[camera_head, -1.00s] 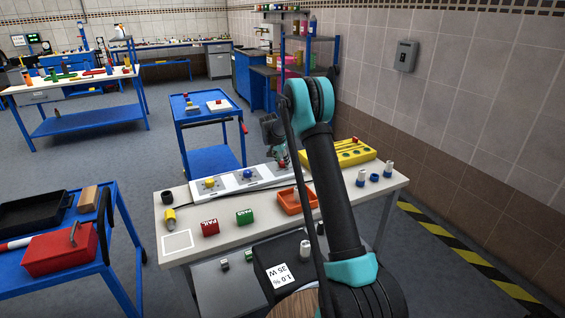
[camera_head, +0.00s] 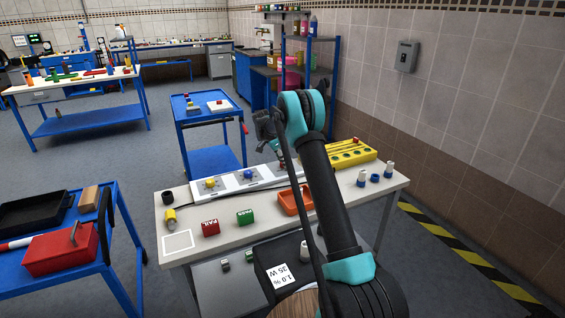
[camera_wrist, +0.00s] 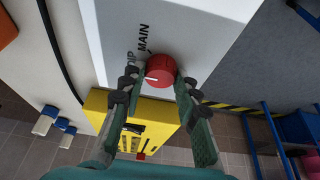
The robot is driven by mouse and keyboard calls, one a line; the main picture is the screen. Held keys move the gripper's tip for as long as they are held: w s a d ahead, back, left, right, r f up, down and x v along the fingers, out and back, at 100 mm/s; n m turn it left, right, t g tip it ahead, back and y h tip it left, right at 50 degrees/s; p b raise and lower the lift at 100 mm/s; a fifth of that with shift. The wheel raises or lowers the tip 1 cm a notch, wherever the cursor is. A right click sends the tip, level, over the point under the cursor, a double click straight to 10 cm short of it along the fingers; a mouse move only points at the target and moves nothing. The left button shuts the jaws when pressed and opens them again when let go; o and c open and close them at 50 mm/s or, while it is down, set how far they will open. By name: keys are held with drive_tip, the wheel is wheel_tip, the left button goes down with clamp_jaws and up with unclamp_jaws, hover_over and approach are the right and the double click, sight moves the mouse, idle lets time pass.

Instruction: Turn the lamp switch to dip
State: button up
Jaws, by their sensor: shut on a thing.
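The lamp switch is a red round knob (camera_wrist: 161,70) with a white pointer line, on a pale panel (camera_wrist: 200,25). The printed words DIP and MAIN stand beside it, and the line points left, on the DIP side. My gripper (camera_wrist: 159,82) has a finger on each side of the knob and is shut on it. In the head view, my gripper (camera_head: 272,138) is over the far edge of the bench, at the right end of the white panel (camera_head: 238,180); the knob is hard to make out there.
A yellow block (camera_wrist: 140,125) lies just beyond the panel. A blue cart (camera_head: 208,113) stands behind.

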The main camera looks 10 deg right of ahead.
idle(0.3)
drive_tip(key=o, duration=1.2)
drive_tip(key=shift+c, duration=0.2)
drive_tip(key=v, duration=1.2)
drive_tip(key=shift+a, duration=0.1)
